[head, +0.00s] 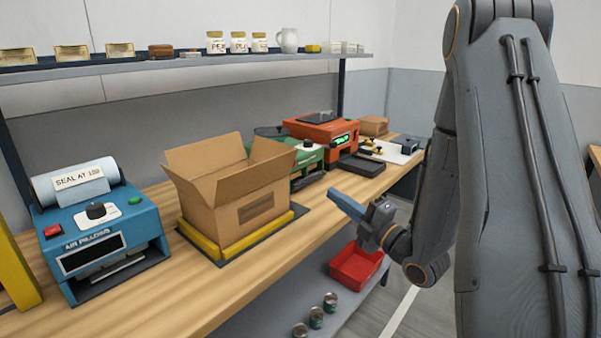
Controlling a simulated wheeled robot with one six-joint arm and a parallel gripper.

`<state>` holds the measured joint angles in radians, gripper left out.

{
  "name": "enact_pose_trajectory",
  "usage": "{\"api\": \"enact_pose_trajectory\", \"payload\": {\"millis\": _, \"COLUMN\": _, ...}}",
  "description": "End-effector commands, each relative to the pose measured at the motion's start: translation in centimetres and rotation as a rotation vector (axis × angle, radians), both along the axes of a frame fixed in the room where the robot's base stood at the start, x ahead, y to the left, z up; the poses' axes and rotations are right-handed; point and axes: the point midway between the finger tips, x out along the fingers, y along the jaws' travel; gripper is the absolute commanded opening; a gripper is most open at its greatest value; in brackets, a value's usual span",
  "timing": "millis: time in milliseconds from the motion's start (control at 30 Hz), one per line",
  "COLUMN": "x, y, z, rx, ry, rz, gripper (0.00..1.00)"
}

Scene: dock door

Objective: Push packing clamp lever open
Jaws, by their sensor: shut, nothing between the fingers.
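My gripper (346,204) is shut and empty. It is held out in front of the bench edge, to the right of the open cardboard box (235,185), with its blue fingers pointing up and left. At the far right end of the bench lies a white plate (396,155) with small black and yellow handled parts (371,147) on it. These may be the packing clamp and its lever, but they are too small to tell whether the lever is open or shut. My gripper is well apart from them, nearer to the camera.
On the wooden bench (225,295) stand a blue air-pillow machine (100,240), a green machine (306,160) and an orange machine (322,128). The box sits in a yellow-edged frame (262,236). Below are a red bin (357,265) and cans (316,318). A shelf (180,67) runs above.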

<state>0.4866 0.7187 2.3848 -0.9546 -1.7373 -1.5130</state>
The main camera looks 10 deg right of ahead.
Motion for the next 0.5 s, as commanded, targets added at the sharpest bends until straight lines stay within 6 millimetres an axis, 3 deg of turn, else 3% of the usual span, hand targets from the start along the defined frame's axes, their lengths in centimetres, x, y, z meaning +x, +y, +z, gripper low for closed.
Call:
{"api": "enact_pose_trajectory", "payload": {"millis": 267, "x": 0.6, "y": 0.3, "z": 0.2, "rx": 0.002, "ry": 0.001, "rz": 0.001, "gripper": 0.00}}
{"api": "enact_pose_trajectory", "payload": {"millis": 500, "x": 3.8, "y": 2.2, "z": 1.0, "rx": 0.001, "ry": -0.001, "rz": 0.006, "gripper": 0.00}}
